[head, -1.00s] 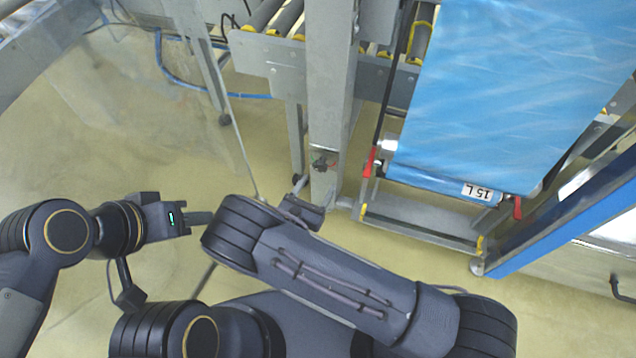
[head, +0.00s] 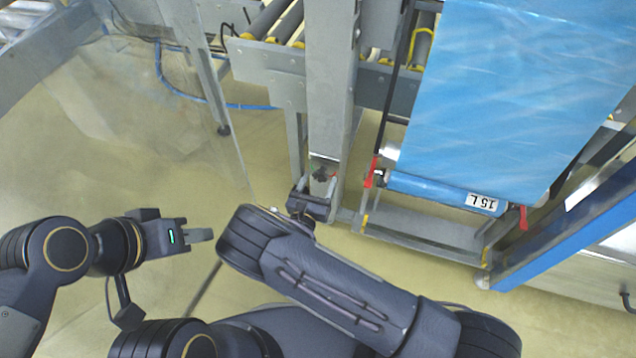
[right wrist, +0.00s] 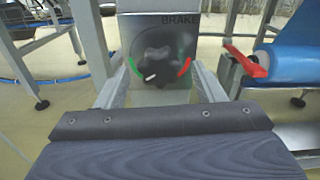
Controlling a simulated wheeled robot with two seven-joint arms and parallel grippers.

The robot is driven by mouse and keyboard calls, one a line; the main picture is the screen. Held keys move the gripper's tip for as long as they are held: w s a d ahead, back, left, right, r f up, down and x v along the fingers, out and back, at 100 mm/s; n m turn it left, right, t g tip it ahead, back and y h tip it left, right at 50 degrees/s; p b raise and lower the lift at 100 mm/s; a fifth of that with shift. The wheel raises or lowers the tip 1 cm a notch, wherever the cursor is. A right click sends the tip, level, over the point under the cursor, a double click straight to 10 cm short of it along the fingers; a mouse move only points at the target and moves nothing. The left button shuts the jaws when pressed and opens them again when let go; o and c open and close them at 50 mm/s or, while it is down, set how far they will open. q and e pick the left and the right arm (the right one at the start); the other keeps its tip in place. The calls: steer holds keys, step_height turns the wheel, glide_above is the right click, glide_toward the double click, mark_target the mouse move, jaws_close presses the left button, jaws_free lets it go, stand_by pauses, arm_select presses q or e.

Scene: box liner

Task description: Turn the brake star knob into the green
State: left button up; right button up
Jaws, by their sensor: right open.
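The black brake star knob (right wrist: 157,55) sits on a grey plate marked BRAKE in the right wrist view. Its white pointer mark points down and slightly left, outside both coloured arcs. The green arc (right wrist: 133,65) is left of the knob, the red arc (right wrist: 187,65) right. The knob also shows small on the grey post in the head view (head: 322,171). My right gripper (head: 317,188) is open just in front of the knob, with one finger towards each side; I cannot tell if they touch it. My left gripper (head: 200,235) is off to the left, away from the post; its jaw gap is unclear.
The grey post (head: 330,80) rises behind the knob beside a roller conveyor (head: 275,30). A blue film roll (head: 440,192) with red levers (head: 371,170) is to the right. A blue beam (head: 540,245) stands farther right. Floor at left is mostly clear.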

steer(key=shift+c, duration=0.2)
steer(key=c, duration=0.9)
steer(key=shift+m, duration=0.3)
